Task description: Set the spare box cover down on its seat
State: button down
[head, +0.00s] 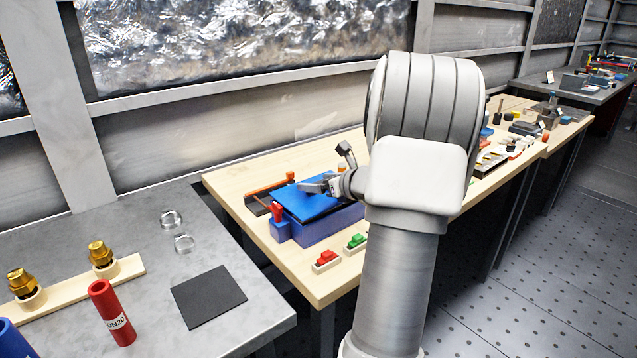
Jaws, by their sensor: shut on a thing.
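A flat blue cover (298,203) lies over or just above a blue box (325,228) on the wooden bench. The cover looks slightly turned against the box; I cannot tell whether it touches the rim. My gripper (318,186) is at the cover's right side and is shut on it. My own arm hides the right part of the box and much of the gripper. A red part (276,212) stands at the box's left front corner.
A dark tray with an orange-handled tool (270,190) lies behind the box. A red switch (325,261) and a green switch (355,244) sit near the wooden bench's front edge. The grey table at left holds brass fittings (101,256), a red cylinder (111,313) and a black mat (208,296).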

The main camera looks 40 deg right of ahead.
jog(key=shift+f+b, duration=0.65)
jog(key=shift+f, duration=0.1)
grip_release()
jog(key=shift+s, duration=0.1)
jog(key=p+v, duration=0.3)
jog(key=v, duration=1.4)
jog(key=shift+s+a+r, duration=0.1)
